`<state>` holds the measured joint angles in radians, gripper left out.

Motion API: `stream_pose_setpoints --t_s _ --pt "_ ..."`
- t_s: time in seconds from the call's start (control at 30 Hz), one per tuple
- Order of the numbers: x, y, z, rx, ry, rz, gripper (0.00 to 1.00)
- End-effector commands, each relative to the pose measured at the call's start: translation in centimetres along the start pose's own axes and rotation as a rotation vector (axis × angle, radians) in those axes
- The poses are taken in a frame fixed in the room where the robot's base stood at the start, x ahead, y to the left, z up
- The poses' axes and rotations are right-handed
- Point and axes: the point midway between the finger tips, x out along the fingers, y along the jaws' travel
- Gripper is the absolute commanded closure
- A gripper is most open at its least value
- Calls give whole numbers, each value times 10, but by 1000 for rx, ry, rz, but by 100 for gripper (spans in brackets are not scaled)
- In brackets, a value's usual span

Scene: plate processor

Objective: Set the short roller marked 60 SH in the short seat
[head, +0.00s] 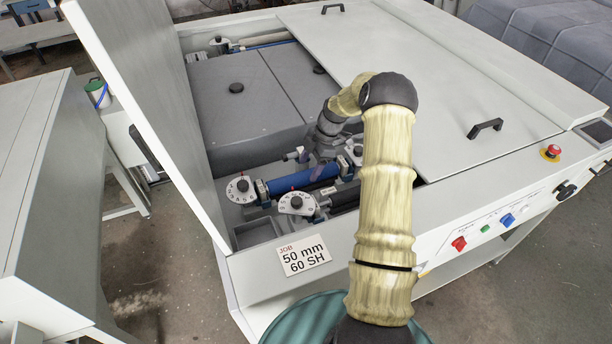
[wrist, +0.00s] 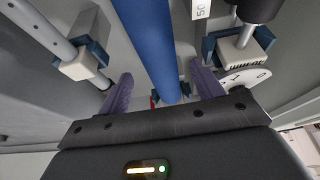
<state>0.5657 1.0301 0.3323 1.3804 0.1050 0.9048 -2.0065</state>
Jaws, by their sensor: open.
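A blue roller (head: 303,180) lies across the open bay of the machine in the head view. In the wrist view the blue roller (wrist: 152,40) runs between the two purple fingers of my gripper (wrist: 162,70). The fingers are apart, with a gap visible on each side of the roller. A dark roller (head: 345,196) lies in front of the blue one; its end shows in the wrist view (wrist: 260,8) above a pale block with blue sides (wrist: 240,48). No 60 SH mark is legible on either roller. I cannot tell which seat is the short one.
A job card (head: 303,260) reads 50 mm, 60 SH. Numbered dials (head: 240,188) (head: 297,202) stand at the rollers' left ends. The raised lid (head: 145,85) bounds the bay on the left, and a flat cover (head: 430,70) on the right. An empty tray (head: 257,232) sits front left.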

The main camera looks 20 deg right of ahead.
Motion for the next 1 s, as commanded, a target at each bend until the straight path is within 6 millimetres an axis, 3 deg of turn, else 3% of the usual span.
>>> stream_pose_setpoints --t_s 0.2,0.4,1.0 --pt "-43 1 2 -1 -3 5 34" --pt "-72 0 1 0 -1 2 34" --pt "-78 0 0 -1 0 0 34"
